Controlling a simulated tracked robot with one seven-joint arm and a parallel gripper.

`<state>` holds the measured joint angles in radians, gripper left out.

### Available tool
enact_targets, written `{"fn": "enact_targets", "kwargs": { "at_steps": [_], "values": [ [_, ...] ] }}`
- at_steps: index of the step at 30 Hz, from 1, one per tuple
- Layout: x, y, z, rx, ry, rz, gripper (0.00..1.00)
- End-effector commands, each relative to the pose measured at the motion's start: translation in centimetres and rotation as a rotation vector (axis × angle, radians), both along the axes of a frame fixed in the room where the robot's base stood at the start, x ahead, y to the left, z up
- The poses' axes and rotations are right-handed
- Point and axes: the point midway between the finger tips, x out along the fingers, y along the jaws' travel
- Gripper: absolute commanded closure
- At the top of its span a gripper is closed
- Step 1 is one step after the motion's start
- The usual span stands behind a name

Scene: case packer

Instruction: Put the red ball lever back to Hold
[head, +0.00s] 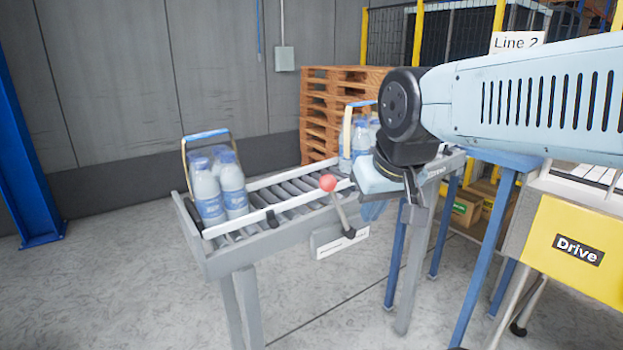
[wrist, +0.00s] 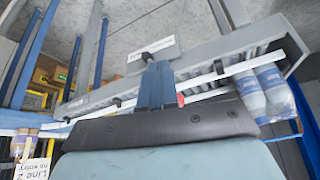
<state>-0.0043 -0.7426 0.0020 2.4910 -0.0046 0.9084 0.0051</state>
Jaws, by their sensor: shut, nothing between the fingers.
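The red ball lever (head: 328,183) is on the near side of the roller conveyor in the head view. Its rod leans up and left from a dark pivot on a pale label plate (head: 325,250); the plate's print is too small to read. My gripper (head: 370,211) is shut and empty, just right of the lever. In the wrist view the shut blue fingers (wrist: 156,68) hide most of the rod, and the red ball (wrist: 181,99) peeks out at their right edge. I cannot tell whether they touch.
The conveyor (head: 230,262) carries a pack of bottles (head: 221,190) at its left end and another (head: 359,140) further back. Wooden pallets (head: 320,110) are stacked behind. A yellow Drive box (head: 570,235) stands at right. Open floor lies in front.

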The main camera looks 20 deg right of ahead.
Motion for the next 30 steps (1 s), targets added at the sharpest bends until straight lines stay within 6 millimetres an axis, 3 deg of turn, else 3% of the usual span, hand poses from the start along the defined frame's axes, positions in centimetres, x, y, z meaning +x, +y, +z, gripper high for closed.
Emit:
{"fn": "enact_targets", "kwargs": {
  "at_steps": [14, 30],
  "values": [
    [5.4, 3.2, 3.6, -0.126, 0.195, 0.055, 1.00],
    [12.9, 9.9, 6.9, -0.343, 0.383, 0.082, 1.00]
  ]
}}
